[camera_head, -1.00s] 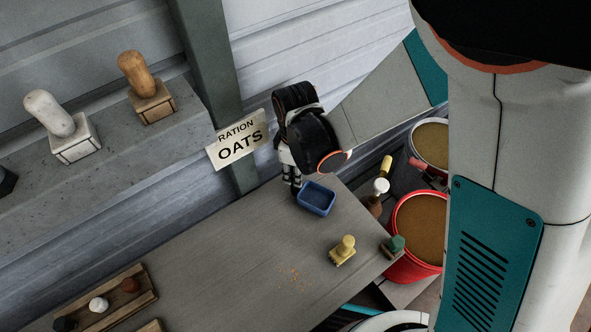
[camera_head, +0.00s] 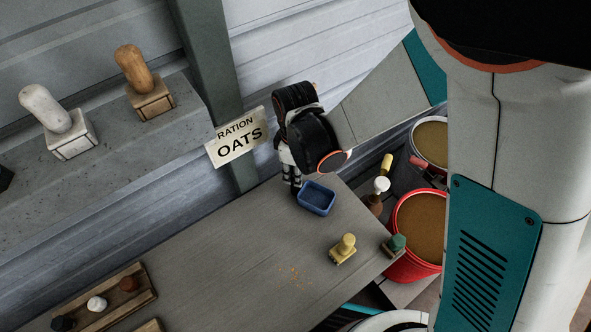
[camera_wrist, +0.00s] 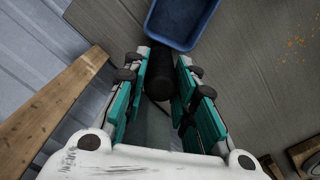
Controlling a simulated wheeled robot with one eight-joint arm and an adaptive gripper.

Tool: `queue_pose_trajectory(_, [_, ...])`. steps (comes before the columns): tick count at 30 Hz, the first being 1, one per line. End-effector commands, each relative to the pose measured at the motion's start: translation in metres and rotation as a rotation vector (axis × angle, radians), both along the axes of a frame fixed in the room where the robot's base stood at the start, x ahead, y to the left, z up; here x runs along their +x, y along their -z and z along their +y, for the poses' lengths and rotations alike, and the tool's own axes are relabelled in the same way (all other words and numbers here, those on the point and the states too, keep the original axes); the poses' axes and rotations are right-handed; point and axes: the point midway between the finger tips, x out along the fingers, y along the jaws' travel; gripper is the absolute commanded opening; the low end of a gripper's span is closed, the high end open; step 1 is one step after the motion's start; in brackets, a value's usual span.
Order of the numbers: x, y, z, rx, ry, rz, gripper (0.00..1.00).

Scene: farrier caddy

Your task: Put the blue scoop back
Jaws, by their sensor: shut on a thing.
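The blue scoop (camera_head: 316,199) is an open rectangular tub at the far end of the grey bench, near the wall. It also shows at the top of the wrist view (camera_wrist: 183,22), with its dark round handle (camera_wrist: 160,72) pointing back toward my wrist. My gripper (camera_head: 292,181) points down behind the scoop, and in the wrist view its teal-padded fingers (camera_wrist: 163,62) are shut on the handle. The scoop looks level and empty. I cannot tell whether it touches the bench or hangs just above it.
A "RATION OATS" sign (camera_head: 238,138) is at the wall. A yellow stamp-like piece (camera_head: 343,249) and scattered grains (camera_head: 290,273) lie on the bench (camera_head: 215,262). A red bucket (camera_head: 398,237) stands beyond its right edge. A wooden tray (camera_head: 140,291) is at lower left.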

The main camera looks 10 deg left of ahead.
Motion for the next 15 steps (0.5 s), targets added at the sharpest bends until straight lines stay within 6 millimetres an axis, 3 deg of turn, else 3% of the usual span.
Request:
queue_pose_trajectory(4, [0.0, 0.0025, 0.0, 0.0, 0.0, 0.0, 0.0])
queue_pose_trajectory(5, [0.0, 0.0025, 0.0, 0.0, 0.0, 0.0, 0.28])
queue_pose_trajectory(8, [0.0, 0.002, 0.0, 0.0, 0.0, 0.0, 0.49])
queue_pose_trajectory(15, [0.0, 0.002, 0.0, 0.0, 0.0, 0.0, 0.49])
